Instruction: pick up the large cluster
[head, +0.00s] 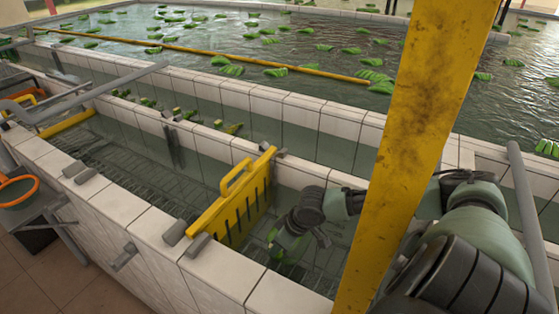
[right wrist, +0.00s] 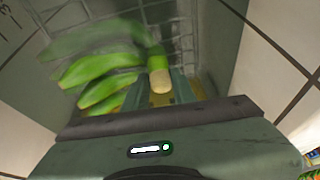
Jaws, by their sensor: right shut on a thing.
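A green banana cluster (right wrist: 103,77) hangs from my right gripper (right wrist: 158,88), whose two fingers are shut on its pale cut stem. Several curved bananas spread to the left of the fingers; the upper ones look blurred, perhaps by water. In the head view my right gripper (head: 304,232) reaches down into the narrow tank, just right of the yellow slotted gate. Only a little of the cluster (head: 286,246) shows there, below the gripper. I cannot tell whether it is clear of the water. My left gripper is not in view.
The yellow gate (head: 241,200) crosses the tank close left of my right gripper. White tiled walls (head: 222,267) edge the tank. A yellow post (head: 412,150) stands in front of my right arm. More green clusters (head: 232,70) float in the big pool behind.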

